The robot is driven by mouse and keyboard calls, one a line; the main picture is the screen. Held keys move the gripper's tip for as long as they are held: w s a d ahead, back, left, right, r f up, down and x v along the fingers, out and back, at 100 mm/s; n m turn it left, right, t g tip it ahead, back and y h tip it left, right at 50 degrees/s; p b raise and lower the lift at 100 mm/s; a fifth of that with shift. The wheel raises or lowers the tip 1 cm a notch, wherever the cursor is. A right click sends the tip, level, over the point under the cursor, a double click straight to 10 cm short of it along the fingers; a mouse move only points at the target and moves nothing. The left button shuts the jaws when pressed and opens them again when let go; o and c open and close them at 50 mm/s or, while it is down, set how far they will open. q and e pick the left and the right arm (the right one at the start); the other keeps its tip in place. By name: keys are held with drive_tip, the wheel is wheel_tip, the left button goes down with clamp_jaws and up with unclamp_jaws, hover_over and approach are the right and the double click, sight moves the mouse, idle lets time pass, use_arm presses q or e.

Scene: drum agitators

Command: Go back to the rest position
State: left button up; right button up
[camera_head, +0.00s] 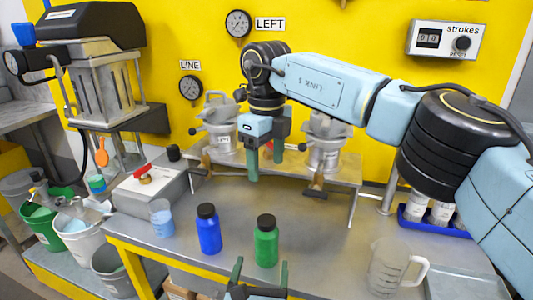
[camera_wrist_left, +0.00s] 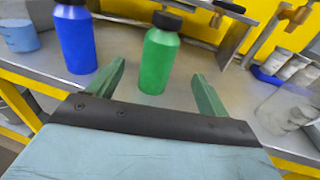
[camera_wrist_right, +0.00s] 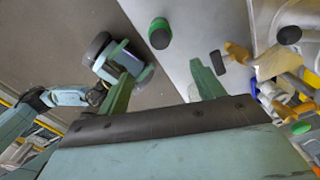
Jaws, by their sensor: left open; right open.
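My right gripper (camera_head: 266,163) hangs in front of the yellow wall, above the bench's rear, with its green fingers apart and nothing between them. Its fingers also show apart in the right wrist view (camera_wrist_right: 160,75). My left gripper (camera_head: 261,270) is low at the bench's front edge, open and empty. In the left wrist view its fingers (camera_wrist_left: 158,72) stand apart, with a green bottle (camera_wrist_left: 158,60) upright beyond them, not held. The green bottle (camera_head: 266,246) and a blue bottle (camera_head: 209,234) stand on the bench, both with black caps.
Two metal drum agitators (camera_head: 218,135) (camera_head: 324,155) stand on a raised shelf behind. A clear jug (camera_head: 391,268) stands at the front right, near a blue tray (camera_head: 446,228) of white bottles. A beaker (camera_head: 161,218) and a grey box with a red lever (camera_head: 150,190) are left.

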use_arm(q)
drive_tip(key=shift+s+a, duration=0.1)
drive_tip(key=shift+s, duration=0.6)
